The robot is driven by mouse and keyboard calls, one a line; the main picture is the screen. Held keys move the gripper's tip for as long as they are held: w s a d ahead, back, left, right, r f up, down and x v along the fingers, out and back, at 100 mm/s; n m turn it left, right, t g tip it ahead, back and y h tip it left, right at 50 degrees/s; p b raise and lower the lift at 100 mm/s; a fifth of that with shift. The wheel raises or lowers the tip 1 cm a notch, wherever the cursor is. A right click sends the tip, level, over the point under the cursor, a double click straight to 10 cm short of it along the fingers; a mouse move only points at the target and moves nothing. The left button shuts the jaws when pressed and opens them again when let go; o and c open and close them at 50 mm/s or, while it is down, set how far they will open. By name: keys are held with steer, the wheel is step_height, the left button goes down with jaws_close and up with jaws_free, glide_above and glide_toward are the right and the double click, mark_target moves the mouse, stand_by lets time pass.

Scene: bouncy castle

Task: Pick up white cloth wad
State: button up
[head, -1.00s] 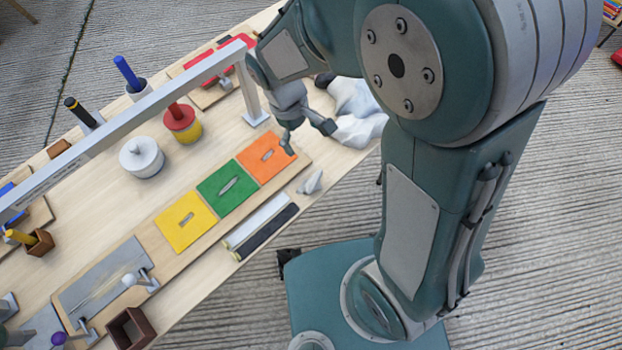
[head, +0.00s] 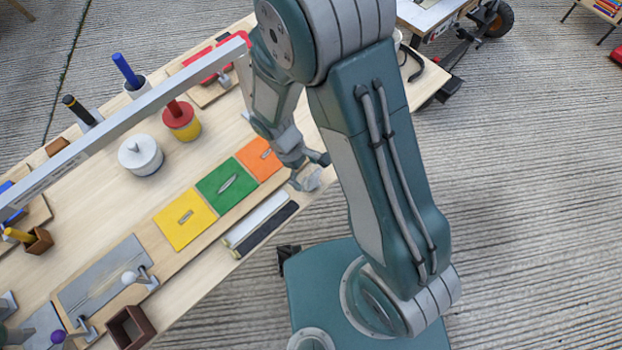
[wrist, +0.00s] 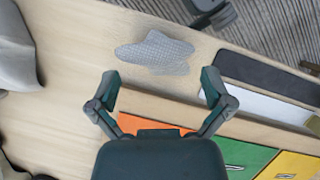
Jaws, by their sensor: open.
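A small crumpled pale grey-white cloth wad (head: 311,181) lies on the wooden table near its front edge, beside the orange panel. In the wrist view the wad (wrist: 155,52) looks flat with a fine mesh pattern and lies just beyond my fingertips. My gripper (head: 308,172) is above the wad, pointing down, and partly covers it in the head view. In the wrist view my gripper (wrist: 160,84) is open, its two fingers wide apart with nothing between them.
Orange (head: 259,158), green (head: 226,185) and yellow (head: 185,218) panels lie in a row on a board. White and black bars (head: 262,228) lie along the front edge. A larger pale lump (wrist: 14,58) is at the wrist view's left. A grey rail (head: 130,120) crosses above the table.

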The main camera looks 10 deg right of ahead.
steer(key=shift+x, duration=1.35)
steer(key=c, duration=0.7)
steer(key=shift+o, duration=0.2)
steer(key=shift+r, duration=0.15)
steer(key=shift+a+r, duration=0.1)
steer(key=shift+r, duration=0.45)
steer(key=s+a+r, duration=0.1)
steer(key=s+r, duration=0.3)
steer(key=r, duration=0.3)
steer(key=shift+s+a+r, duration=0.2)
steer(key=shift+a, duration=0.1)
steer(key=s+a+r, duration=0.1)
steer(key=s, duration=0.2)
steer(key=s+a+r, duration=0.1)
steer(key=s, duration=0.2)
steer(key=s+a+r, duration=0.1)
steer(key=s+r, duration=0.1)
steer(key=s, duration=0.1)
steer(key=shift+a+r, duration=0.1)
steer(key=shift+r, duration=0.05)
steer(key=shift+o, duration=0.3)
steer(key=shift+w, duration=0.1)
